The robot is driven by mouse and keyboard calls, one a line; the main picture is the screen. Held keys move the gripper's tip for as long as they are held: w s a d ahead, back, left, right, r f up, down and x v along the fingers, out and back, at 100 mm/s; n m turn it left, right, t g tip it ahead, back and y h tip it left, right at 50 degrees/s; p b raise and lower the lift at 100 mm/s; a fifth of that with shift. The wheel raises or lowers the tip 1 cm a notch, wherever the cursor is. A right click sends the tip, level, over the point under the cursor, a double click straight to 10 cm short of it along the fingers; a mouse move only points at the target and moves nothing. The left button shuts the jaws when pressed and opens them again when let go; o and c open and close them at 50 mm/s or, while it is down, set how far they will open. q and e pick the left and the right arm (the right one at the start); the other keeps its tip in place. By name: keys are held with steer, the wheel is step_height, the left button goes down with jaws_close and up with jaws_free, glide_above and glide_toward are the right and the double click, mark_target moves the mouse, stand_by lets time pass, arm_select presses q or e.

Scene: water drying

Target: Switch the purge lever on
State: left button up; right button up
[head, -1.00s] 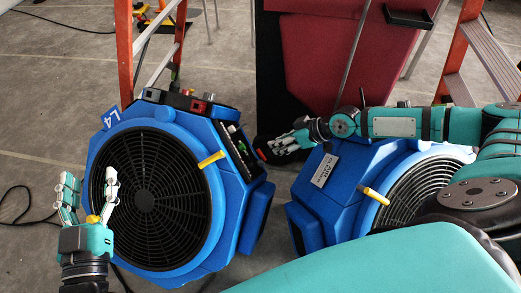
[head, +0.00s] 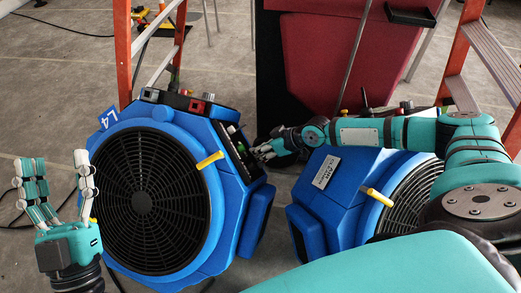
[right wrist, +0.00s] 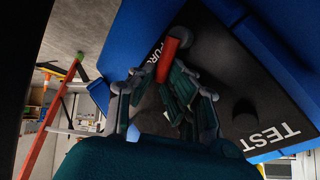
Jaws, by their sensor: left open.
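The red purge lever (right wrist: 168,58) shows in the right wrist view, on a dark panel (right wrist: 222,75) with partly hidden "PURG" lettering and the word "TEST". My right gripper (right wrist: 165,88) is open, its fingers spread on either side of the lever's near end; I cannot tell whether they touch it. In the head view my right gripper (head: 264,150) is close to the side panel (head: 238,150) of the left blue drying machine (head: 185,258). The lever is not clearly visible there. My left gripper (head: 57,168) is open and empty, left of this machine.
A second blue machine (head: 318,195) with a yellow handle (head: 377,197) stands under my right arm. An orange ladder (head: 123,50) and a dark red padded object (head: 325,55) stand behind. Open floor (head: 45,110) lies at the left.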

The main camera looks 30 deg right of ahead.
jaws_close()
arm_select(q)
steer(key=shift+w, duration=0.1)
arm_select(e)
steer(key=shift+w+m+p, duration=0.15)
steer(key=shift+m+p, duration=0.15)
steer(key=shift+o, duration=1.8)
jaws_free()
arm_select(q)
steer(key=shift+w+f+g, duration=0.35)
steer(key=shift+f+g, duration=0.1)
steer(key=shift+f, duration=0.15)
steer(key=shift+w+f+g, duration=0.3)
steer(key=shift+f+g, duration=0.15)
steer(key=shift+f, duration=0.1)
arm_select(e)
steer(key=shift+d, duration=0.1)
steer(key=v, duration=1.2)
steer(key=shift+w+r, duration=0.15)
